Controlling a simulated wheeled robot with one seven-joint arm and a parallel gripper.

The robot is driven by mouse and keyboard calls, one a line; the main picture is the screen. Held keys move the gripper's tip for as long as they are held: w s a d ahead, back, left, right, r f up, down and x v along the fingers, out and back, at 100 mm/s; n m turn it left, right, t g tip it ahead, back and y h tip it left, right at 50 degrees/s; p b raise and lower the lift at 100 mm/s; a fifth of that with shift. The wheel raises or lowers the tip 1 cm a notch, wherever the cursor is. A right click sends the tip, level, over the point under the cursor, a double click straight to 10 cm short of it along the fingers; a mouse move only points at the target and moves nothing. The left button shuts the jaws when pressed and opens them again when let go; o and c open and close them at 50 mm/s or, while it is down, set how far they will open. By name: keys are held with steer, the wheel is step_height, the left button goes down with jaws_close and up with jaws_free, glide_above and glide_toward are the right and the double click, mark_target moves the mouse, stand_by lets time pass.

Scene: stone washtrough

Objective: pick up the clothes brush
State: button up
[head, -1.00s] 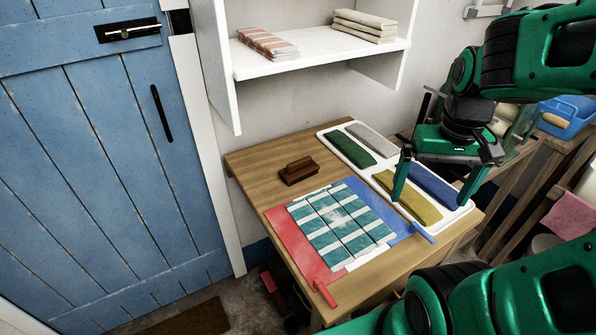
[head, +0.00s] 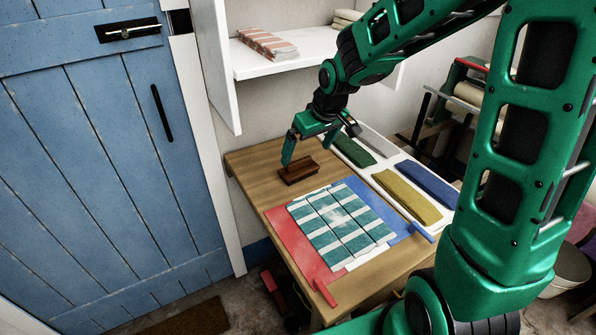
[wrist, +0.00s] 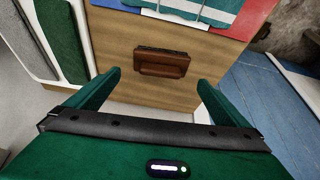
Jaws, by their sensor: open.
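The clothes brush (head: 298,171) is a small dark brown wooden block with a raised handle, lying on the bare left back part of the wooden table (head: 250,163). It also shows in the wrist view (wrist: 162,62), ahead of and between the fingers. My gripper (head: 318,150) is open and empty, above and just behind the brush in the head view. In the wrist view my gripper (wrist: 160,82) has its two green fingers spread wider than the brush, with no visible contact.
A striped teal and white cloth (head: 335,222) lies on a red and blue folding board (head: 290,240) in front of the brush. A white tray (head: 385,178) of folded cloths stands to the right. A white shelf (head: 290,66) hangs above; a blue door (head: 110,150) is at left.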

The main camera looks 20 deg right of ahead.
mark_target(299, 160)
steer(key=x, duration=0.3)
steer(key=shift+f, duration=0.1)
steer(key=shift+w+x, duration=0.2)
steer(key=shift+x, duration=1.1)
steer(key=shift+w+x, duration=0.15)
steer(key=shift+x, duration=1.15)
steer(key=shift+a, duration=0.2)
steer(key=shift+r, duration=0.25)
steer(key=c, duration=0.8)
steer(key=shift+r, duration=0.5)
steer(key=r, duration=0.3)
steer(key=shift+s+a+r, duration=0.1)
steer(key=shift+a+r, duration=0.2)
steer(key=s+a+r, duration=0.5)
steer(key=a+r, duration=0.1)
steer(key=a, duration=0.3)
steer(key=shift+s+a+r, duration=0.2)
steer(key=shift+a, duration=0.15)
